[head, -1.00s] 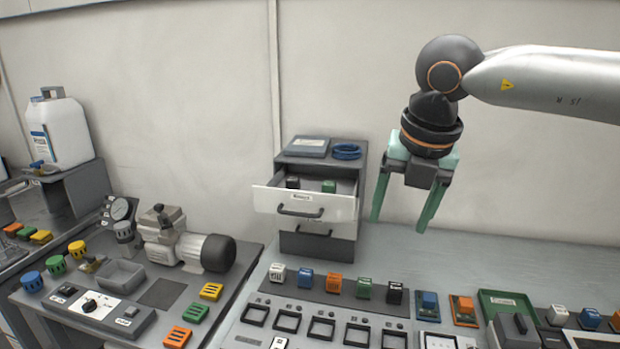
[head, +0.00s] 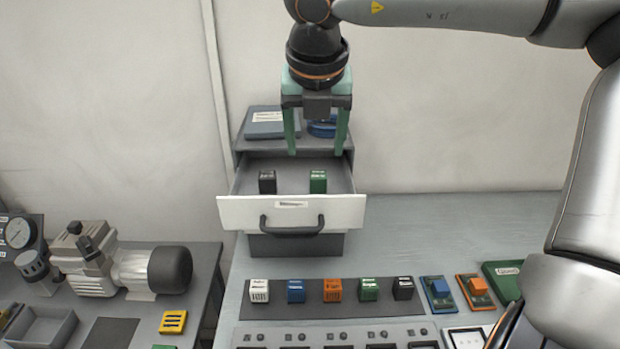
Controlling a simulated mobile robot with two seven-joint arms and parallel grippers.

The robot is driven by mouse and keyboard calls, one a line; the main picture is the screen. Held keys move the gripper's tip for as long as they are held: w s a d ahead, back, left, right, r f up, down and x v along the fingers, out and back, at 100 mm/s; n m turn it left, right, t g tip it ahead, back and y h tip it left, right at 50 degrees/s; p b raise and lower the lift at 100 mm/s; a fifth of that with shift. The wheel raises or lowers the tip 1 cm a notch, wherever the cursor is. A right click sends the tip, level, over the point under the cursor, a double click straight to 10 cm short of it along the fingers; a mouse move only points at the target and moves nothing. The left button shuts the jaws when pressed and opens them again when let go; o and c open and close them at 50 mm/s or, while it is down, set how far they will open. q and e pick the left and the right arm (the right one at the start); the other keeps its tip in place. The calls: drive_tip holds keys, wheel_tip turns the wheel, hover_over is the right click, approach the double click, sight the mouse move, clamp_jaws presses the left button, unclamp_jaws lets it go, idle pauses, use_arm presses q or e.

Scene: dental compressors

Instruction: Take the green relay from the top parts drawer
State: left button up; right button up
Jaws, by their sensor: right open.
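The top parts drawer (head: 242,212) is pulled out of the grey cabinet (head: 243,147) and has a white front with a dark handle. Inside it, the green relay (head: 318,182) stands on the right and a black relay (head: 267,182) on the left. My right gripper (head: 317,153) is open and empty, with green fingers pointing down. It hangs above the drawer's back part, higher than the green relay and apart from it. My left gripper is not in view.
A grey box (head: 270,124) and a blue coil (head: 322,129) lie on the cabinet top. In front, a row of relays stands on a dark strip (head: 240,306), including another green one (head: 369,289). A compressor (head: 130,270) sits at left. The bench right of the cabinet is clear.

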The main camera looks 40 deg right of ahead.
sight(319, 175)
drive_tip(key=x, duration=0.5)
drive_tip(key=p+x, duration=0.1)
drive_tip(key=x, duration=0.1)
drive_tip(key=d+p+x, duration=0.1)
drive_tip(key=x, duration=0.2)
drive_tip(key=shift+r, duration=0.1)
drive_tip(key=shift+c, duration=0.3)
clamp_jaws()
